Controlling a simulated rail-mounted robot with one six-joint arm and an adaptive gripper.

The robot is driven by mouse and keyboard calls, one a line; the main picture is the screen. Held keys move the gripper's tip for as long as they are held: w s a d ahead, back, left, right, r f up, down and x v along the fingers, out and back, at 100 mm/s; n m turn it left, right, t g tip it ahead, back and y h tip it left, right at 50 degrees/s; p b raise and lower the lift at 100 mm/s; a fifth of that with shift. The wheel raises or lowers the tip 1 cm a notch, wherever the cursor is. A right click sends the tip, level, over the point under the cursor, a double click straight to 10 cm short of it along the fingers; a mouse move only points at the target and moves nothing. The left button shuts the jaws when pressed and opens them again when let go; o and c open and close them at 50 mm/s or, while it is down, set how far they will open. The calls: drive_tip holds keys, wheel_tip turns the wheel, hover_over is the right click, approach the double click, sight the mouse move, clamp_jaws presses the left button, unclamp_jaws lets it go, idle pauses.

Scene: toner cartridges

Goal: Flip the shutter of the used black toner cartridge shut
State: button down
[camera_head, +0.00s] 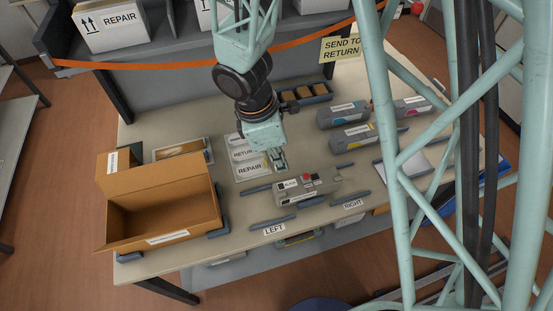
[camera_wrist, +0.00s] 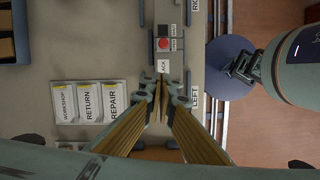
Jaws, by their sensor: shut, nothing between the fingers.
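The black toner cartridge (camera_head: 318,187) is a grey block with a "BLACK" label, a red round part and small dark parts on top. It lies near the table's front between the LEFT and RIGHT labels. It also shows in the wrist view (camera_wrist: 164,31), where the red part (camera_wrist: 163,44) is clear and the label is partly covered. I cannot make out the shutter or its position. My gripper (camera_head: 281,165) is shut and empty, at the cartridge's back left in the head view. In the wrist view its fingers (camera_wrist: 164,92) overlap the label end; contact cannot be told.
Blue-grey bars lie around the cartridge. An open cardboard box (camera_head: 159,182) stands left, beside the REPAIR and RETURN cards (camera_head: 249,168). Cyan (camera_head: 343,115), yellow (camera_head: 350,136) and magenta (camera_head: 412,106) cartridges lie back right. A dark tray (camera_head: 304,95) is behind my gripper.

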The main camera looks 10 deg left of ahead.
sight(306, 177)
drive_tip(key=b+x, duration=0.1)
drive_tip(key=x, duration=0.4)
drive_tip(key=shift+w+d+f+b, duration=0.15)
drive_tip(key=shift+w+d, duration=0.1)
drive_tip(key=shift+d, duration=0.35)
drive_tip(key=shift+w+d+f+b, duration=0.15)
drive_tip(key=shift+w+d, duration=0.1)
drive_tip(key=shift+d, duration=0.35)
drive_tip(key=shift+w+d+f+b, duration=0.15)
drive_tip(key=shift+w+d, duration=0.1)
drive_tip(key=shift+d, duration=0.4)
drive_tip(key=shift+d, duration=0.15)
